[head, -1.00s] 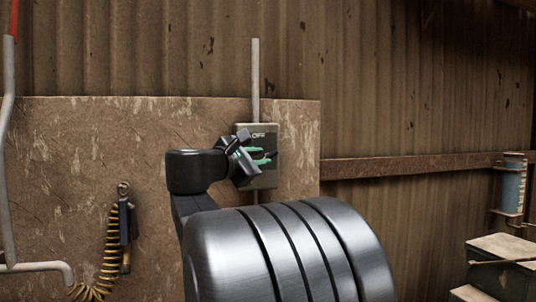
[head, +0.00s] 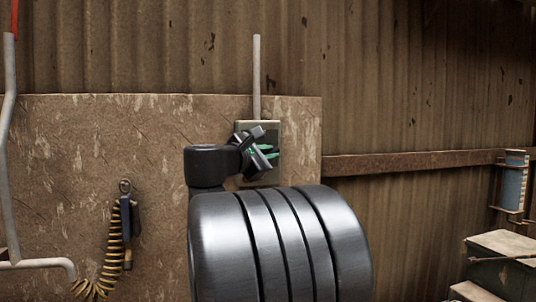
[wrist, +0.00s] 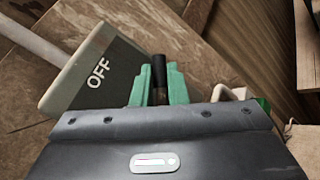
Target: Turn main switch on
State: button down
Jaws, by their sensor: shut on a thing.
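The main switch is a grey-green box (head: 273,129) on the wall panel, below a vertical conduit. Its dark face with the white word OFF shows in the wrist view (wrist: 98,72). My gripper (head: 268,153) is in front of the box and covers much of it in the head view. In the wrist view, the green fingers of my gripper (wrist: 159,88) are shut on a short black handle (wrist: 159,69) beside the OFF face. The handle's far end and any ON mark are hidden.
A coiled yellow hose (head: 107,262) with a dark tool (head: 126,218) hangs on the panel at left. A grey pipe (head: 7,150) runs at far left. A rusty rail (head: 420,161) and a blue cylinder (head: 513,185) are at right.

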jog(key=shift+r+g+p, duration=0.1)
jog(key=shift+g+p, duration=0.2)
jog(key=shift+p, duration=0.15)
jog(key=shift+d+m+p, duration=0.1)
jog(key=shift+m+p, duration=0.3)
jog(key=shift+p, duration=0.05)
jog(key=g+y+p, duration=0.1)
jog(key=p, duration=0.1)
jog(key=f+m+g+y+p, duration=0.1)
jog(key=p, duration=0.1)
jog(key=m+g+y+p, duration=0.1)
jog(key=p, duration=0.1)
jog(key=shift+w+d+f, duration=0.1)
jog(key=shift+d+f, duration=0.15)
jog(key=shift+d, duration=0.05)
jog(key=shift+f+y, duration=0.1)
jog(key=shift+y, duration=0.2)
jog(key=c, duration=1.7)
grip_release()
jog(key=shift+a, duration=0.1)
